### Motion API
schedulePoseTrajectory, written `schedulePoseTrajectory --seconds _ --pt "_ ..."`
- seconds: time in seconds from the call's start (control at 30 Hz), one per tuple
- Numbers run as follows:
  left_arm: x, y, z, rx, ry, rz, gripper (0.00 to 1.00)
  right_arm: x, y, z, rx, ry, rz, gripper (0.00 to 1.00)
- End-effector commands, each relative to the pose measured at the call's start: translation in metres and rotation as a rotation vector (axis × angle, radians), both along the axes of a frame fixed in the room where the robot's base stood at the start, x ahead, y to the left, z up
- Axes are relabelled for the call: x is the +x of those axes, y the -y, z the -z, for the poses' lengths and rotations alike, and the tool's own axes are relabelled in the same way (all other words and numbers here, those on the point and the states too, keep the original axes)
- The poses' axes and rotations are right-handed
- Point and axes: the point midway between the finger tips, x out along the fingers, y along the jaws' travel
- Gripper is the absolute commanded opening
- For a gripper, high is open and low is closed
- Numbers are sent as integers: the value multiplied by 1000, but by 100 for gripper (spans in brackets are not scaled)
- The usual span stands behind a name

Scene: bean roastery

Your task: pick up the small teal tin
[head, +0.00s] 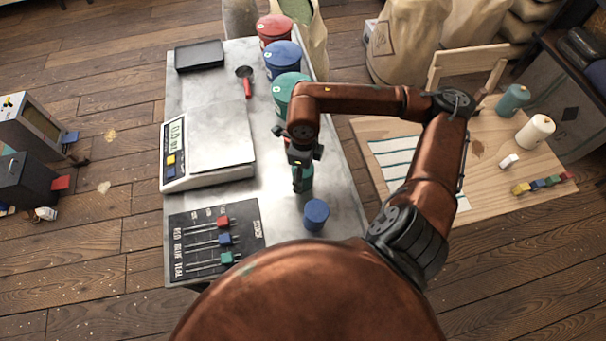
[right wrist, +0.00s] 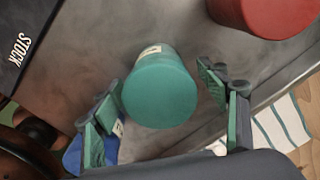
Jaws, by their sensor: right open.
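The small teal tin (head: 307,181) stands on the metal table, partly hidden behind my right gripper (head: 298,176) in the head view. In the right wrist view the teal tin (right wrist: 160,92) shows its round top between the two spread fingers of my right gripper (right wrist: 166,108), with a gap on each side. The gripper is open and holds nothing. My left gripper is in neither view.
A small blue tin (head: 316,214) stands close by, toward me. A red tin (right wrist: 268,14) shows at the top right of the right wrist view. A scale (head: 215,145) and slider board (head: 215,240) lie left. Larger red (head: 274,30), blue (head: 283,60) and teal (head: 286,88) canisters stand farther back.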

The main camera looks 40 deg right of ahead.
Motion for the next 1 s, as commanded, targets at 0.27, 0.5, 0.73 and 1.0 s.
schedulePoseTrajectory --seconds 0.27,0.5,0.73,1.0 --pt "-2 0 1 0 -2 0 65 0 1 19 -1 -1 1 68" --pt "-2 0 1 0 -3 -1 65 0 1 19 0 0 1 61" --pt "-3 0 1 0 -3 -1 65 0 1 19 0 0 1 46" --pt "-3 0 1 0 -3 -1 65 0 1 19 0 0 1 27"
